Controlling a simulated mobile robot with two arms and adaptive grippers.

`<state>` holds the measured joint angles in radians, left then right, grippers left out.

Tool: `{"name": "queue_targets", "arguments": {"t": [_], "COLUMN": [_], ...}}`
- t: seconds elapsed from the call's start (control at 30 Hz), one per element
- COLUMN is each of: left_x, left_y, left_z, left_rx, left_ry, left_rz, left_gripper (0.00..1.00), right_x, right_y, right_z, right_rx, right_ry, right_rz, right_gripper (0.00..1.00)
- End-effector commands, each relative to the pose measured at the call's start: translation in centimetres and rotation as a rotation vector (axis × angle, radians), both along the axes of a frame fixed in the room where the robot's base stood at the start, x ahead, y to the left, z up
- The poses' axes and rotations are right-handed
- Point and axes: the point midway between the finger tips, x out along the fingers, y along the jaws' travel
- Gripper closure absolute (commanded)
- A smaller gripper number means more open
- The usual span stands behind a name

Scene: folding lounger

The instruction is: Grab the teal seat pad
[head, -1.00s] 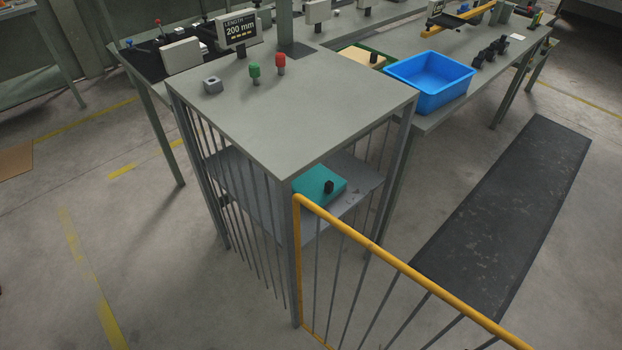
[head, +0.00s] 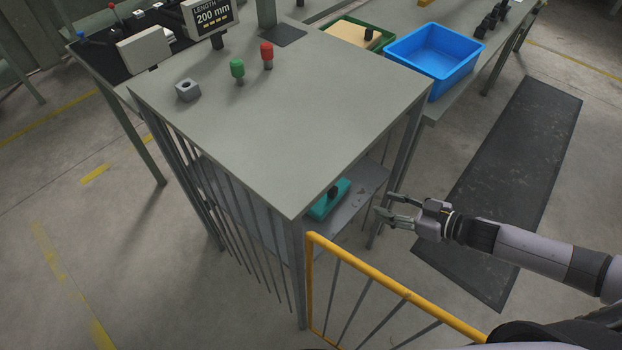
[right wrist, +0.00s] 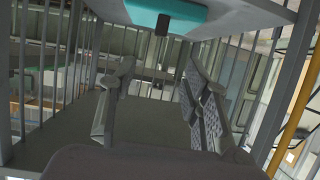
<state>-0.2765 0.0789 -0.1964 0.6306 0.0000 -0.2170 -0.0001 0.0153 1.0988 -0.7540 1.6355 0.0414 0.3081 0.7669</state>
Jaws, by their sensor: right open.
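The teal seat pad (head: 320,206) lies on the grey shelf (head: 354,203) under the cabinet's top, with a black knob (head: 332,192) on it. The tabletop hides part of the pad. My right gripper (head: 383,207) is open and empty, just outside the open side of the cabinet, to the right of the pad and apart from it. In the right wrist view, the pad (right wrist: 180,9) shows at the top edge beyond the two spread fingers (right wrist: 158,88), with its knob in sight. My left gripper is not in view.
Vertical bars close the cabinet's left side, and corner posts (head: 405,165) frame the opening. A yellow-railed gate (head: 395,287) stands in front, below my right arm. The grey tabletop (head: 270,120) holds green and red knobs. A blue bin (head: 432,82) stands on the bench behind.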

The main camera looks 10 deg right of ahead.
Motion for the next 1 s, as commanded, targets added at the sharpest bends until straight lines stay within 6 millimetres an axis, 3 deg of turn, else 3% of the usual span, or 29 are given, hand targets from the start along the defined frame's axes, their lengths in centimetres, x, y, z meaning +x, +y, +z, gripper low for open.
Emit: {"name": "queue_targets", "arguments": {"t": [0.13,0.3,0.5,0.7,1.0], "left_x": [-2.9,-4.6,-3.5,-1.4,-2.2], "left_y": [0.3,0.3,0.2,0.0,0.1], "left_z": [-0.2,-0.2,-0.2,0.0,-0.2], "left_rx": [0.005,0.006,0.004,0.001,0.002], "left_ry": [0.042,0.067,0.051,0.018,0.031], "left_rz": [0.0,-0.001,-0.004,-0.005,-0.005], "left_gripper": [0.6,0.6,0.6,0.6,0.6], "right_x": [2.0,4.7,7.2,8.2,11.0], "right_y": [1.8,4.1,6.3,7.1,9.6], "right_z": [-0.8,-2.3,-3.8,-4.4,-6.1], "right_rx": [0.006,0.003,0.001,-0.001,0.0], "right_ry": [-0.006,-0.005,-0.004,-0.002,-0.003], "right_rz": [0.002,0.0,0.0,-0.001,0.0], "right_gripper": [0.57,0.57,0.57,0.57,0.57]}}
